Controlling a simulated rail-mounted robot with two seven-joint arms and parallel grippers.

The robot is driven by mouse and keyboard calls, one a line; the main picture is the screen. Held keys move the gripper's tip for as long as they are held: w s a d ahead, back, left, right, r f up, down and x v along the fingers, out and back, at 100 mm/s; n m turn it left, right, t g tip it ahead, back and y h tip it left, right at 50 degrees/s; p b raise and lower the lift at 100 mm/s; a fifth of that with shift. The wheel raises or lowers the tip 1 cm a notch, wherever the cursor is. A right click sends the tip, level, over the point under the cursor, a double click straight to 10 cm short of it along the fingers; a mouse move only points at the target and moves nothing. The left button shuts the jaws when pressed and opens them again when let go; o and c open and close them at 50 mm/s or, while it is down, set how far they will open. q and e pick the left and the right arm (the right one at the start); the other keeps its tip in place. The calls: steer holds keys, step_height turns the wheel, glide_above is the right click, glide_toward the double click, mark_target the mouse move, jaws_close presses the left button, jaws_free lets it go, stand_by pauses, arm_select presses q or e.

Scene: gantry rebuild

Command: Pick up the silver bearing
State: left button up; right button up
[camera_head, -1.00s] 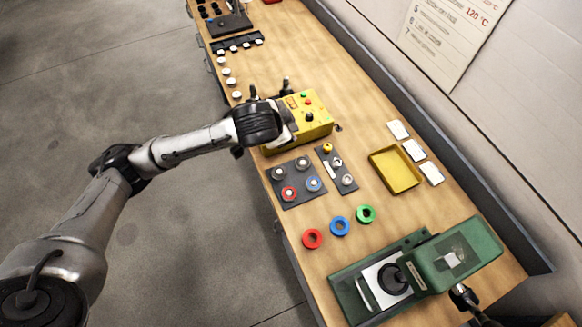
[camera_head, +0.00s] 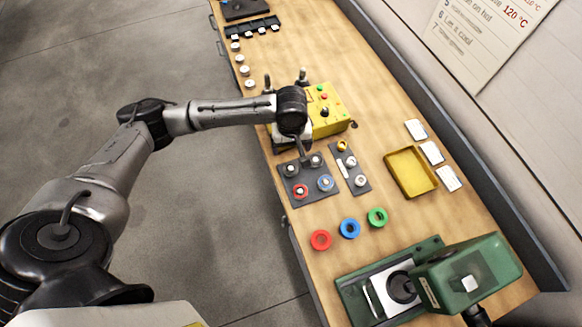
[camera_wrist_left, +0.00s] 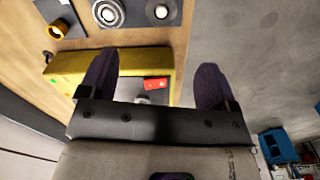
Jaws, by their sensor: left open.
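Two silver-grey ring parts sit on a dark square plate (camera_head: 309,180), one at its left (camera_head: 291,170) and one at its upper right (camera_head: 315,160). Silver round parts (camera_head: 361,181) also sit on the narrow dark plate beside it; I cannot tell which is the bearing. The wrist view shows two silver rings, one (camera_wrist_left: 108,12) left of the other (camera_wrist_left: 160,10), beyond my fingers. My left gripper (camera_head: 301,152) points down over the square plate's upper edge. Its fingers (camera_wrist_left: 155,82) are apart with nothing held. My right gripper is not in view.
A yellow control box (camera_head: 328,122) stands close behind my left gripper. Red (camera_head: 320,240), blue (camera_head: 349,228) and green (camera_head: 377,217) rings lie nearer the green press (camera_head: 465,275). A yellow tray (camera_head: 433,185) and white cards (camera_head: 432,152) are to the right.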

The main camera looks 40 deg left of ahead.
arm_select(q)
glide_above(291, 170)
steer(key=f, duration=0.7)
steer(key=shift+w+a+f, duration=0.15)
steer(key=shift+w+f, duration=0.1)
steer(key=shift+f, duration=0.1)
steer(key=shift+s+f+b, duration=0.15)
steer(key=shift+f, duration=1.35)
steer(key=shift+s+f+b, duration=0.1)
steer(key=shift+f+b, duration=0.05)
steer(key=shift+f, duration=1.3)
steer(key=shift+c, duration=0.4)
steer(key=c, duration=1)
steer(key=shift+r, duration=0.15)
